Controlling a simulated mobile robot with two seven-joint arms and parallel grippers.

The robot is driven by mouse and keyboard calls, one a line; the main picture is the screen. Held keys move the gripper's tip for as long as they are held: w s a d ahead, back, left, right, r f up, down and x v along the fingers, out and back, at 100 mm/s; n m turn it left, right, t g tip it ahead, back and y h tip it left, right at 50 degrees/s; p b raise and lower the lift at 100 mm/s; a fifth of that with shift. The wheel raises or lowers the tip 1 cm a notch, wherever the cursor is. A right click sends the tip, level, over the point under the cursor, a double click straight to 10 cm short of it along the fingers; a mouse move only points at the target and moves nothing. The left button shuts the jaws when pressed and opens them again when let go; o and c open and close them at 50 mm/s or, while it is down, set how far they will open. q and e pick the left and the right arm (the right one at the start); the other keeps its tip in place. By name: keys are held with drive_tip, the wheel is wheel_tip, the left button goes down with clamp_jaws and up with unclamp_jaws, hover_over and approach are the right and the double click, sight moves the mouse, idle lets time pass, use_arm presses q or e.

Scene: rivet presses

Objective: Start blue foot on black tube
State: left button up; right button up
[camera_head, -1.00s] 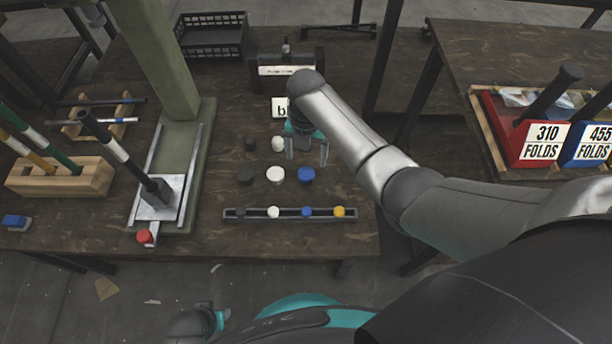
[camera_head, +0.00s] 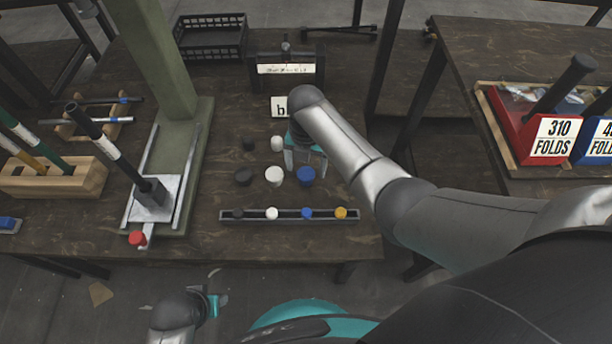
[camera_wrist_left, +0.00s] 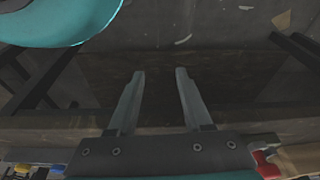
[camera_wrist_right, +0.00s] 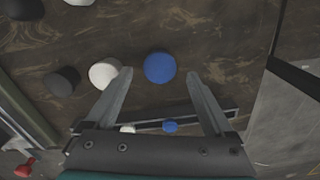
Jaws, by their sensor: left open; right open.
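A large blue foot (camera_head: 306,175) stands on the table at the right end of a row with a white and a black one. My right gripper (camera_head: 304,165) is open and empty over it. In the right wrist view the blue foot (camera_wrist_right: 160,68) shows between and just beyond the spread fingertips (camera_wrist_right: 160,74); I cannot tell whether they touch it. A black tube (camera_head: 101,140) with a white band stands tilted in the picture, its lower end at the metal block (camera_head: 155,199) of the green press. My left gripper (camera_head: 219,304) is open and empty in front of the table; its fingers show in its wrist view (camera_wrist_left: 158,72).
A slotted rail (camera_head: 289,215) with several small caps lies in front of the feet. A wooden block (camera_head: 55,180) holds other tubes at left. A red knob (camera_head: 137,238) sits at the press front.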

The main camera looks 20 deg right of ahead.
sight(306, 174)
wheel_tip(306, 174, down, 3)
drive_tip(key=shift+a+f+b, duration=0.1)
drive_tip(key=shift+b, duration=0.95)
use_arm(q)
drive_tip(key=shift+t, duration=0.5)
drive_tip(key=shift+w+d+r, duration=0.1)
drive_tip(key=shift+w+r, duration=0.3)
drive_tip(key=shift+r, duration=0.5)
drive_tip(key=shift+w+d+r, duration=0.1)
drive_tip(key=shift+w+r, duration=0.25)
drive_tip(key=shift+r, duration=0.6)
drive_tip(key=shift+w+r, duration=0.4)
drive_tip(key=shift+r, duration=0.5)
use_arm(e)
drive_tip(key=shift+f, duration=0.3)
drive_tip(key=shift+c, duration=0.2)
drive_tip(key=c, duration=1.3)
